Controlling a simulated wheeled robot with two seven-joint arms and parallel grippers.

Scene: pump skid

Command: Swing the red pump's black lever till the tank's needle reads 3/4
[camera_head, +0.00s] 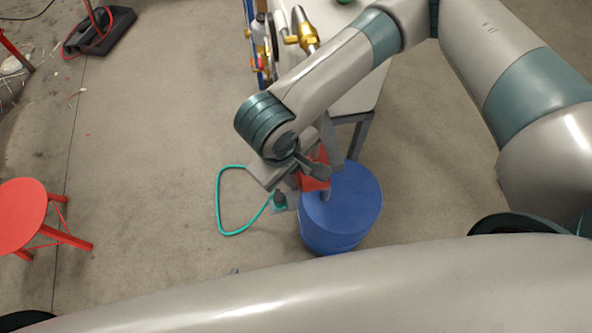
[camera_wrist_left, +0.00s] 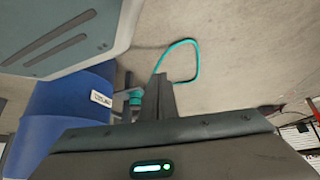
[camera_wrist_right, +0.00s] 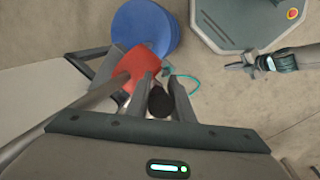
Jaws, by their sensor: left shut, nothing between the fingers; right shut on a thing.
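The red pump (camera_head: 317,180) stands by the top of the blue tank (camera_head: 345,205); it also shows in the right wrist view (camera_wrist_right: 132,68). My right gripper (camera_head: 320,162) is at the pump, seen from above. In the right wrist view its fingers (camera_wrist_right: 160,88) are shut on the black lever (camera_wrist_right: 158,102), whose dark round end shows between them. My left gripper (camera_wrist_left: 165,88) is shut and empty, in front of the tank (camera_wrist_left: 60,115) and apart from the pump; its tip (camera_wrist_right: 230,66) shows in the right wrist view. The tank's needle cannot be seen.
A teal hose (camera_head: 219,200) loops on the floor left of the tank. A table (camera_head: 362,100) with pipes and brass fittings stands behind it. A red stool (camera_head: 25,215) is at the left. The floor between stool and hose is free.

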